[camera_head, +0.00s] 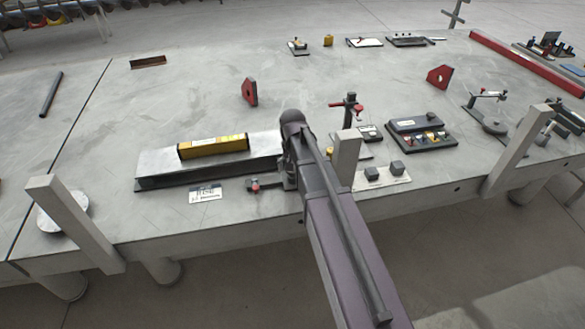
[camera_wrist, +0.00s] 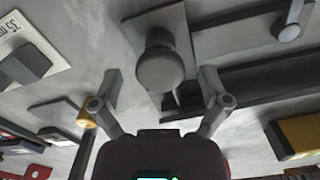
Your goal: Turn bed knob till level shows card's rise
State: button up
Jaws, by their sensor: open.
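The bed (camera_head: 160,182) is a long grey metal rail near the table's front edge. A yellow level (camera_head: 213,146) lies along its top; the level's end also shows in the wrist view (camera_wrist: 298,136). The level's reading is too small to make out. The card (camera_head: 205,194) stands in front of the bed; its figure is not readable. My gripper (camera_wrist: 160,82) is open over the bed's right end. A round dark grey knob (camera_wrist: 160,68) shows between its fingertips, with visible gaps on both sides. In the head view my arm hides the knob and the fingers.
A plate with small dark blocks (camera_head: 383,176) lies right of my arm. A red-tipped part (camera_head: 266,185) juts out before the bed. The table behind the bed is mostly clear.

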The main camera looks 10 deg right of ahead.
jog(key=shift+m, duration=0.5)
jog(key=m, duration=0.4)
jog(key=shift+m, duration=0.4)
jog(key=m, duration=1.8)
notch_tip(320, 180, up, 14)
jog(key=p, duration=1.4)
jog(key=s+r+n+p, duration=0.1)
jog(key=s+n, duration=1.5)
jog(key=n, duration=1)
jog(key=shift+n, duration=0.3)
dwell(1.0)
